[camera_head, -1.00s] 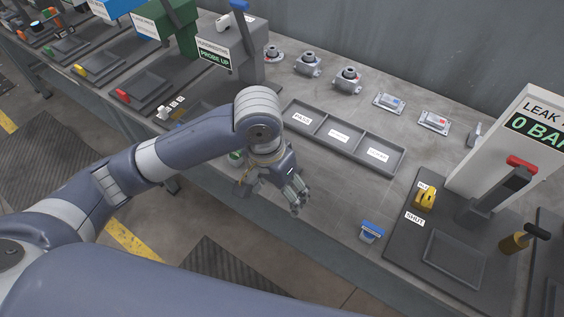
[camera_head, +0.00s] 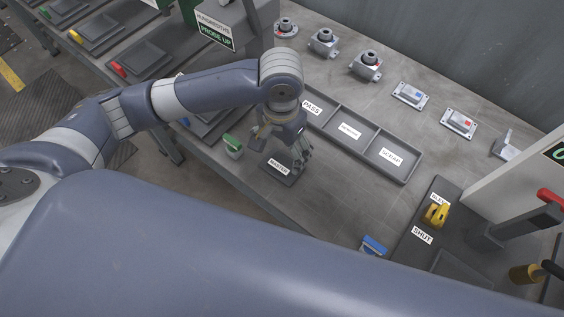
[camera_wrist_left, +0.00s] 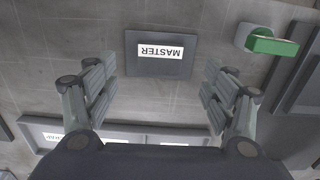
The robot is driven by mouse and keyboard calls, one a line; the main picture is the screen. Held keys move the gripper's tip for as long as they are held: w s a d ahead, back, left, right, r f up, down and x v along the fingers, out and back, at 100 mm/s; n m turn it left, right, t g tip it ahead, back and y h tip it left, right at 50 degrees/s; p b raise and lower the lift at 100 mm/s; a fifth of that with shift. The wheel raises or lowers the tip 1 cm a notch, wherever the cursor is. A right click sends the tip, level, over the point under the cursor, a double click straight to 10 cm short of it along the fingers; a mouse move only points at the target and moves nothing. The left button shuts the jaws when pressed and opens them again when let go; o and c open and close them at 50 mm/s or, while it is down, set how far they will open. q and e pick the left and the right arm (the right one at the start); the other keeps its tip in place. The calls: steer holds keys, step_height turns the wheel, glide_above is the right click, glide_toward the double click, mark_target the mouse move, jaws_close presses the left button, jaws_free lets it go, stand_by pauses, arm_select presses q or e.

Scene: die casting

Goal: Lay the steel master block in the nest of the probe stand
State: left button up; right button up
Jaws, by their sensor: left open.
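A dark grey rectangular piece labelled MASTER (camera_head: 274,176) lies flat near the bench's front edge. It also shows in the left wrist view (camera_wrist_left: 134,70). I cannot tell whether it is the steel master block itself or its resting plate; no separate block shows on it. My left gripper (camera_head: 287,150) is open above it, pointing down; in the wrist view the piece appears centred between the spread fingers, beyond their tips. The probe stand (camera_head: 232,22), with a PROBE UP sign, stands at the upper left. Its nest is hidden or unclear behind my left arm. My right gripper is not in view.
A green-topped item (camera_head: 232,142) stands just left of the MASTER piece. A three-part tray (camera_head: 415,165) labelled PASS and SCRAP lies to the right. Several metal castings stand behind. A blue-topped item (camera_head: 373,243) and a fixture with a yellow lever (camera_head: 436,214) are farther right.

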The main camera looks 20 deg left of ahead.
mark_target(282, 163)
arm_select(q)
steer(key=shift+f, duration=0.4)
step_height(282, 163, down, 5)
steer(key=shift+r, duration=0.2)
steer(key=shift+w, duration=0.1)
steer(key=c, duration=1.7)
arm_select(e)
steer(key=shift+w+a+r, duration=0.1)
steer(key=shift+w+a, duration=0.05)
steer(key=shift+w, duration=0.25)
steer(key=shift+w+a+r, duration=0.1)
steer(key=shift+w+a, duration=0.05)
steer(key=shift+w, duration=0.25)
arm_select(q)
steer(key=shift+r, duration=0.15)
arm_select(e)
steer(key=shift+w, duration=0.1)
